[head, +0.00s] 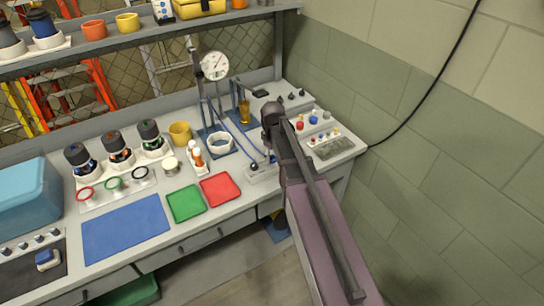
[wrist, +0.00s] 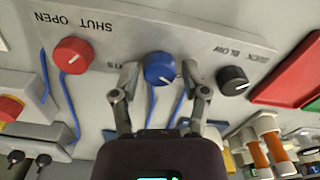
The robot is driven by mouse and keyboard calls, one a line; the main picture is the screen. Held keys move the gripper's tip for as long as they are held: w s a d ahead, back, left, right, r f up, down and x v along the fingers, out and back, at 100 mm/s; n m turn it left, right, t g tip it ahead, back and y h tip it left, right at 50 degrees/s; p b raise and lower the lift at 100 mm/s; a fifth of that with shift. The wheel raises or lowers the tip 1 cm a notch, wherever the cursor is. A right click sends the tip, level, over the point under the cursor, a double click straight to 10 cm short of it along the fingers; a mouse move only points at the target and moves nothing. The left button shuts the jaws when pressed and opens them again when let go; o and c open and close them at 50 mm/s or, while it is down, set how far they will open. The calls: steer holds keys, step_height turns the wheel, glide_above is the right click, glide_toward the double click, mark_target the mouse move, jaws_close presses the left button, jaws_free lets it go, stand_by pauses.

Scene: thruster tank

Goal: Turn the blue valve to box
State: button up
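The blue valve (wrist: 159,68) is a round knob on a pale grey panel (wrist: 205,40) in the wrist view. A white mark on it points to the lower right. My gripper (wrist: 160,94) is open, one finger on each side of the blue valve, with a gap visible beside both fingers. A red knob (wrist: 72,56) is to the left and a black knob (wrist: 232,80) to the right. The panel lettering is upside down; "OPEN" and "SHUT" read near the red knob. Lettering by the blue valve is partly hidden by a finger. In the head view my arm largely hides the gripper.
Blue tubes (wrist: 68,105) run beside the knobs. In the head view, red (head: 220,189) and green (head: 186,203) trays lie left of the panel. A gauge stand (head: 214,66) stands behind, and a button console (head: 325,140) is to the right.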

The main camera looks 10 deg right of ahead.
jaws_close()
steer(key=shift+m, duration=0.4)
steer(key=m, duration=1.1)
steer(key=shift+s, duration=0.1)
stand_by(0.4)
steer(key=o, duration=0.5)
jaws_free()
